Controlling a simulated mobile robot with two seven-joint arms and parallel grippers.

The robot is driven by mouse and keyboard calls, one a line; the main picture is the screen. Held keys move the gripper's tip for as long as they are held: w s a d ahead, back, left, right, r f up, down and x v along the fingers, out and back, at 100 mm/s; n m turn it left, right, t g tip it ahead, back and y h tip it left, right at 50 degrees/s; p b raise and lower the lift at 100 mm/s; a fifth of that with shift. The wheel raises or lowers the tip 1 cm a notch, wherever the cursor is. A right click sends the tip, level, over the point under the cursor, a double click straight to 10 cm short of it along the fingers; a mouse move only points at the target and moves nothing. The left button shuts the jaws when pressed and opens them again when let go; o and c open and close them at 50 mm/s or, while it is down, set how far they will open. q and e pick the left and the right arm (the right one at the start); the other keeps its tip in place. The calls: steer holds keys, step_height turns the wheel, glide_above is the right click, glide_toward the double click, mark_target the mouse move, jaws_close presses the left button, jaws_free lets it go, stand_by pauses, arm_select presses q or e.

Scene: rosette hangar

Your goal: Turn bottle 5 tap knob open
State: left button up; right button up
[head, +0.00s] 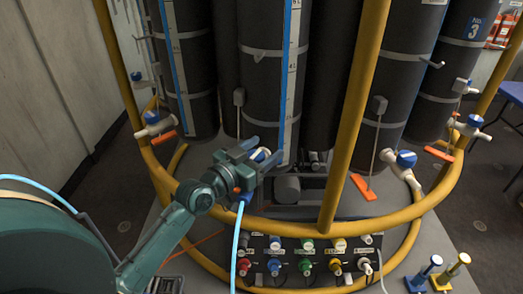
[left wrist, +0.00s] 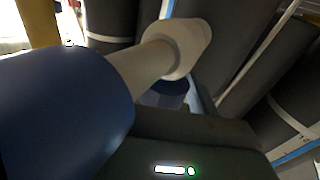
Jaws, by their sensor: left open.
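My left gripper (head: 264,150) is open at the tall dark bottle (head: 263,70) in the middle of the rack. A blue-and-white tap (head: 259,155) shows partly between and behind its fingers. In the left wrist view a large blue knob (left wrist: 65,112) fills the left side, with a white tap stem (left wrist: 140,66) behind it. A second dark blue part (left wrist: 165,92) shows lower down, partly hidden. I cannot tell whether the fingers touch a knob. No number 5 is readable on the bottle. My right gripper is not in view.
Yellow rails (head: 345,120) ring the bottles. Other blue-knobbed taps stand at left (head: 152,118), right (head: 406,158) and far right (head: 475,121). Orange tags hang nearby. A panel of coloured connectors (head: 306,262) lies below. A bottle marked 3 (head: 465,55) stands far right.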

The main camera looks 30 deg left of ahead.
arm_select(q)
steer(key=b+v, duration=0.3)
steer(key=v, duration=1)
steer(key=shift+s, duration=0.1)
stand_by(0.3)
